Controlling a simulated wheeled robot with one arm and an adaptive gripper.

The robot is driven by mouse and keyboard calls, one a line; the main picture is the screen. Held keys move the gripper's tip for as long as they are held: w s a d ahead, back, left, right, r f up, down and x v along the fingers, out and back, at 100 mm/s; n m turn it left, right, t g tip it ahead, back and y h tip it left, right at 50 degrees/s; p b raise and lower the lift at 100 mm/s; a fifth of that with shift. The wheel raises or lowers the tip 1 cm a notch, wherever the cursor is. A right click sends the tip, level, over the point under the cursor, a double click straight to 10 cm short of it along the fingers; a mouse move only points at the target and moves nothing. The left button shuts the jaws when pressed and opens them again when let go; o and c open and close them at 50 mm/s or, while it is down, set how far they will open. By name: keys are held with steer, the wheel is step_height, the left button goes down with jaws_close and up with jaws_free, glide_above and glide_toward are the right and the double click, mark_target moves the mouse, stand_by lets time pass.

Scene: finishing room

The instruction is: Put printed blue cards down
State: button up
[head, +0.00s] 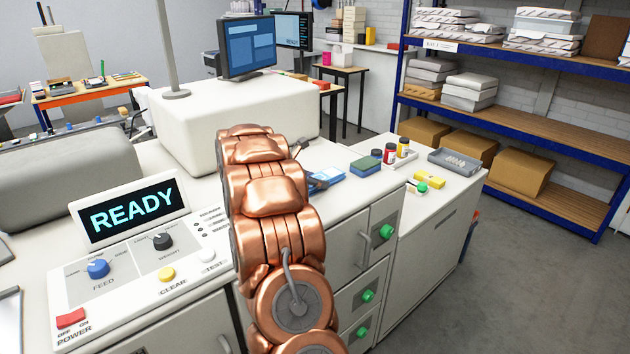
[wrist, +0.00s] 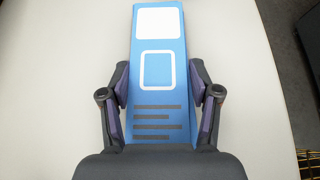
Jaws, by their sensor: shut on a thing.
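The printed blue cards (wrist: 158,78) show in the wrist view as a long blue piece with a white panel, a white outlined square and dark lines. My gripper (wrist: 160,95) has a finger on each side of them and is shut on them. A pale surface lies beneath; I cannot tell whether the cards touch it. In the head view the blue cards (head: 325,178) show just right of my copper-coloured arm, over the white worktop (head: 340,155). My arm hides most of the gripper there.
A blue block (head: 365,167), small bottles (head: 403,147), a grey tray (head: 455,161) and yellow pieces (head: 428,180) sit to the right. A control panel reading READY (head: 130,210) is at left. A white machine housing (head: 240,115) stands behind my arm.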

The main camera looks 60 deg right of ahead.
steer(key=o, duration=1.3)
steer(key=shift+o, duration=0.2)
steer(key=shift+r+p, duration=0.25)
steer(key=shift+p, duration=0.15)
steer(key=shift+w+a+b, duration=0.15)
steer(key=shift+a+b, duration=0.15)
steer(key=shift+b, duration=0.1)
steer(key=b+v, duration=0.4)
steer(key=v, duration=0.5)
steer(key=shift+a+r, duration=0.15)
steer(key=shift+a, duration=0.2)
steer(key=shift+w+a+r+b, duration=0.15)
steer(key=shift+a+r+b, duration=0.15)
steer(key=shift+a+r, duration=0.2)
steer(key=shift+a, duration=0.15)
